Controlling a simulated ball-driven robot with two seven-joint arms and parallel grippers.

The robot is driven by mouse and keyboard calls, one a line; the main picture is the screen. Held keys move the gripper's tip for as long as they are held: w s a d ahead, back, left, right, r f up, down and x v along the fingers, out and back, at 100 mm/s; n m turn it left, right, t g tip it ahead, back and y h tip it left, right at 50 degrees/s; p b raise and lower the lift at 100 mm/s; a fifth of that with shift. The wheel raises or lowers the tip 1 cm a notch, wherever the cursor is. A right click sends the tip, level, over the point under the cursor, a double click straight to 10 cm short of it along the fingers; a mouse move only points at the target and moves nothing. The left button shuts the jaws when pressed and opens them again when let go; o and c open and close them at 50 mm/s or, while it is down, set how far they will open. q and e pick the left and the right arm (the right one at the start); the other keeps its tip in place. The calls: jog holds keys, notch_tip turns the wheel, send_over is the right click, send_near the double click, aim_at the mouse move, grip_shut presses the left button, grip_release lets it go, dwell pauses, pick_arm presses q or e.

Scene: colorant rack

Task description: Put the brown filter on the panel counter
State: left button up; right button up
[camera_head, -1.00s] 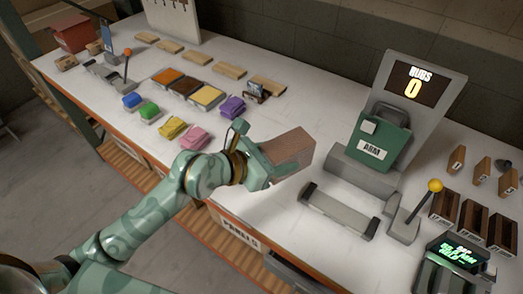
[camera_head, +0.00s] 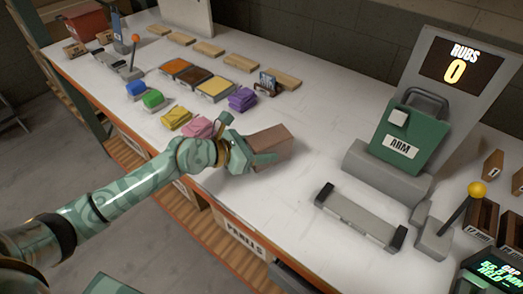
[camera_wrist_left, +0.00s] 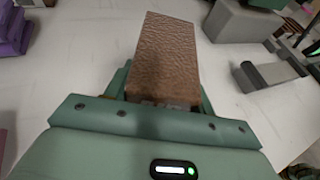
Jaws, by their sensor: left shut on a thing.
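My left gripper (camera_head: 240,157) is shut on the brown filter (camera_head: 272,146), a rough-surfaced brown block. In the left wrist view the filter (camera_wrist_left: 166,55) sticks out lengthwise from the jaws, which hide its near end. My right gripper is not in view.
Coloured cloths and a row of colorant trays (camera_head: 174,66) lie behind and left of the gripper. The RUBS machine (camera_head: 415,130), a low grey bar (camera_head: 360,217) and a yellow-knobbed lever (camera_head: 455,215) stand at right. White counter is bare around the filter.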

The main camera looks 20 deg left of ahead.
pick_arm(q)
jog(key=o, duration=1)
jog(key=shift+r, duration=0.1)
jog(key=p+v, duration=0.1)
jog(key=v, duration=1)
jog(key=shift+p, duration=0.35)
jog(key=shift+s+a+r, duration=0.3)
